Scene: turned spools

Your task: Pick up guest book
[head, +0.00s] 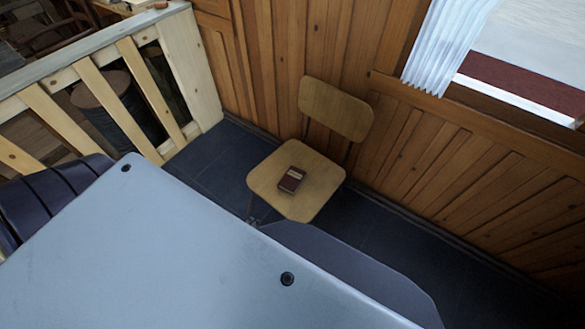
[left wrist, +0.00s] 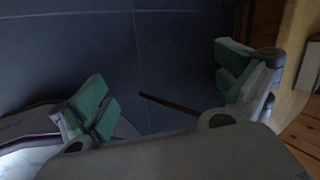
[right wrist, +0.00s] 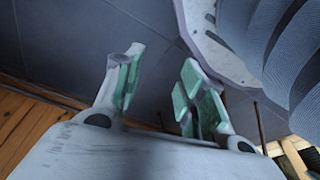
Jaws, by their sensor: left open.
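The guest book appears to be the small dark red book with a pale label (head: 291,180). It lies flat on the seat of a wooden chair (head: 318,205) in the head view. Neither gripper's fingers can be made out there. In the left wrist view my left gripper (left wrist: 165,92) is open, its green-padded fingers wide apart with nothing held between them. In the right wrist view my right gripper (right wrist: 158,85) is open and empty, its fingers less far apart. The book cannot be made out in either wrist view.
The chair's backrest (head: 336,108) stands near the wood-panelled wall (head: 460,165). A pale wooden railing (head: 130,80) closes off the left. A window with a white curtain (head: 445,45) is at upper right. Dark floor tiles (head: 215,170) show around the chair.

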